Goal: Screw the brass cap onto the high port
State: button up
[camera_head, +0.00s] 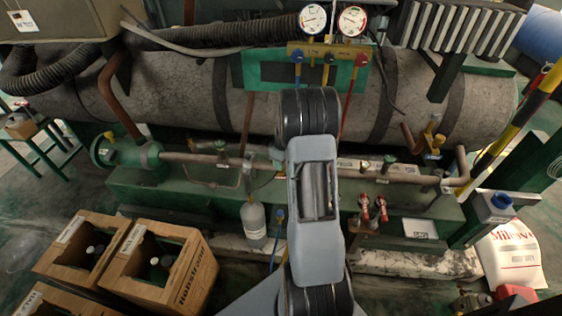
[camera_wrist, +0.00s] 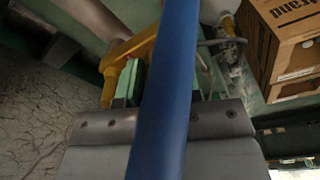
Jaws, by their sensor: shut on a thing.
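My gripper (camera_wrist: 165,90) shows in the wrist view. Its grey palm plate with screws lies across the lower part, and a blue hose (camera_wrist: 168,95) runs in front of it, hiding much of the space between the fingers. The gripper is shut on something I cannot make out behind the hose. In the head view my arm hides the gripper. The pipe (camera_head: 408,178) runs along the green base, with small green-topped fittings (camera_head: 388,160) and white labels. I cannot tell which fitting is the high port. The brass cap cannot be made out in either view.
A gauge manifold (camera_head: 330,52) with blue and red knobs stands behind. A yellow valve (camera_head: 433,140) sits at right. Two red-handled couplings (camera_head: 373,207) stand on the base. A grey bottle (camera_head: 254,222) hangs left of my arm. Wooden crates (camera_head: 190,275) fill the lower left.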

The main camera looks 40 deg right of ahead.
jog(key=m, duration=0.3)
jog(key=shift+p, duration=0.3)
